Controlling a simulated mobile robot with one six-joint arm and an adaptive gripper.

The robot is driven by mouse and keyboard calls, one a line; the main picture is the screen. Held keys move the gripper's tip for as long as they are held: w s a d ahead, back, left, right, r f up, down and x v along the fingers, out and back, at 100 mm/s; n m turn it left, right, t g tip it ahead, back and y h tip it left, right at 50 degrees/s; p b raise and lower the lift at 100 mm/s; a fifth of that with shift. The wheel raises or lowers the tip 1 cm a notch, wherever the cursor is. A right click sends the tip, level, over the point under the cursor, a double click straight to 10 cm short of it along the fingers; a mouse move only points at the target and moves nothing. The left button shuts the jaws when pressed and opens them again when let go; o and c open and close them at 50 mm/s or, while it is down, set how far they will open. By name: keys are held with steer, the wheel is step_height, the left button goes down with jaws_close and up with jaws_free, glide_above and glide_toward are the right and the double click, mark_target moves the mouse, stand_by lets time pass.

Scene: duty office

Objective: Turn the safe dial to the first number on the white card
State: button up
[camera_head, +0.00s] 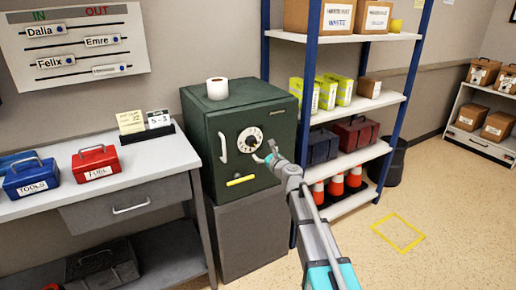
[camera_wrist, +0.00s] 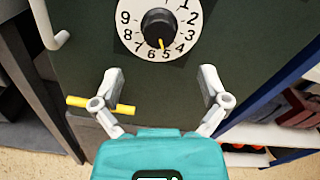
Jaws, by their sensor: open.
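The dark green safe (camera_head: 205,125) stands on a grey block. On its door is a white dial (camera_head: 249,139) with black numbers. In the wrist view the dial (camera_wrist: 131,17) shows a black centre knob (camera_wrist: 158,24) whose yellow mark points down, near the 5. The white card (camera_head: 159,119) stands on the desk left of the safe and appears to read "5 - 3". My gripper (camera_head: 268,153) is open and empty in front of the door. In the wrist view its fingers (camera_wrist: 160,77) are spread below the dial, apart from the knob.
A white door handle (camera_head: 223,145) is left of the dial; a yellow bar (camera_head: 240,180) is below it. A yellow card (camera_head: 130,121) stands beside the white one. A paper roll (camera_head: 217,89) sits on the safe. A blue-posted shelf (camera_head: 392,104) stands close on the right.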

steer(key=shift+v, duration=2)
steer(key=s+d+f+n+g+h, duration=0.1)
steer(key=s+d+f+n+g, duration=0.2)
steer(key=s+f+n+g, duration=0.4)
steer(key=s+d+f+n+g+h, duration=0.1)
steer(key=s+d+f+n+g, duration=0.15)
steer(key=s+f+n, duration=0.55)
steer(key=s+d+f+n+g+h, duration=0.25)
steer(key=s+d+n+h, duration=0.2)
steer(key=s+d, duration=0.3)
steer(key=s+d+f+n+g+h, duration=0.1)
steer(key=s+d+n+g+h, duration=0.25)
steer(key=s+d+n, duration=0.45)
step_height(320, 180, up, 18)
steer(key=m+p, duration=0.2)
steer(key=p, duration=1.6)
steer(key=shift+s+a+r, duration=0.2)
steer(key=shift+s+a, duration=0.1)
steer(key=shift+a, duration=0.05)
